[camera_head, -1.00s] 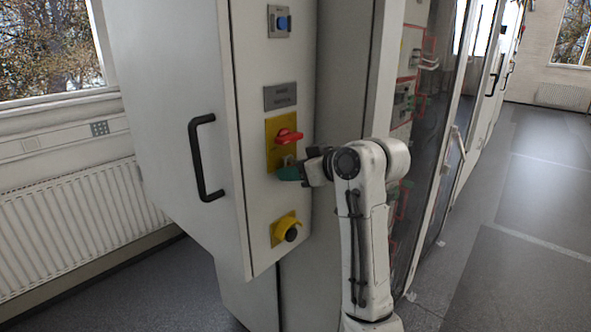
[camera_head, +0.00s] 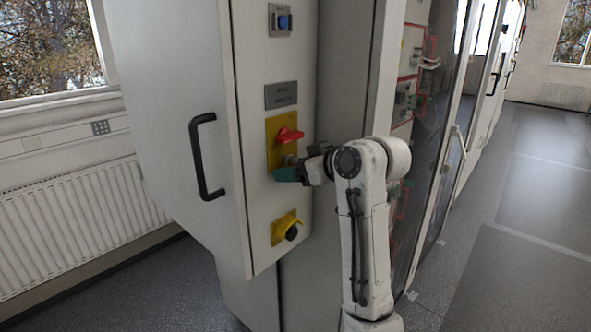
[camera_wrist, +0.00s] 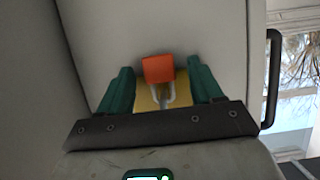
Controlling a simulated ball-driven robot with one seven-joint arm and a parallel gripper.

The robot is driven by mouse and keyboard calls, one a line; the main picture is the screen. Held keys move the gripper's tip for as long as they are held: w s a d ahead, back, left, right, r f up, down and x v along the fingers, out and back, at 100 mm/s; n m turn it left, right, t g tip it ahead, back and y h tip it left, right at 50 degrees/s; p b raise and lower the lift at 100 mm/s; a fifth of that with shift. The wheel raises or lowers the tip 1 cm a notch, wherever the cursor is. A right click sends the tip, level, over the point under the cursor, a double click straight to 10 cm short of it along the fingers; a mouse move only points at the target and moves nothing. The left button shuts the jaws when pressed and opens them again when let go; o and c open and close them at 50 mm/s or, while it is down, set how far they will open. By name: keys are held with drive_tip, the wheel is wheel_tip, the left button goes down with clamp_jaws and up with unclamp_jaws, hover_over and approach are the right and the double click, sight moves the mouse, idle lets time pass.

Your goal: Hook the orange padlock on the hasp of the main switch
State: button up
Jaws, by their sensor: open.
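The orange padlock (camera_wrist: 158,68) shows in the wrist view with its grey shackle (camera_wrist: 160,95) in front of the yellow plate of the main switch (camera_wrist: 145,104). The shackle is at the hasp's place; I cannot tell how it sits in the hasp. My gripper (camera_wrist: 162,80) is open, with one green finger on each side of the padlock and a gap to both. In the head view my gripper (camera_head: 287,174) is at the lower end of the yellow plate (camera_head: 273,130), below the red switch handle (camera_head: 289,135), and hides the padlock body.
A yellow-based black knob (camera_head: 288,231) is below the gripper on the same white panel. A nameplate (camera_head: 281,95) and a blue button (camera_head: 284,22) are above the switch. A black door handle (camera_head: 203,157) is to the left. Open floor (camera_head: 520,220) is to the right.

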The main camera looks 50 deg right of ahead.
drive_tip(key=b+v, duration=0.2)
drive_tip(key=v, duration=0.8)
drive_tip(key=shift+s+r, duration=0.2)
drive_tip(key=shift+s, duration=0.15)
drive_tip(key=s+a+f+m+g+b, duration=0.15)
drive_tip(key=a+f, duration=0.25)
drive_tip(key=f, duration=0.6)
drive_tip(key=s+a+f+g, duration=0.2)
drive_tip(key=a+f+g, duration=0.15)
drive_tip(key=f, duration=0.75)
drive_tip(key=s+a+f+g+b, duration=0.15)
drive_tip(key=a+f, duration=0.25)
drive_tip(key=f, duration=0.6)
drive_tip(key=s+a+f+g, duration=0.3)
drive_tip(key=s+f, duration=0.5)
drive_tip(key=s, duration=0.1)
drive_tip(key=s+a+f+g, duration=0.3)
drive_tip(key=s+f, duration=0.6)
drive_tip(key=s, duration=0.1)
drive_tip(key=shift+a+h, duration=0.2)
drive_tip(key=shift+h, duration=0.1)
drive_tip(key=shift+c, duration=0.5)
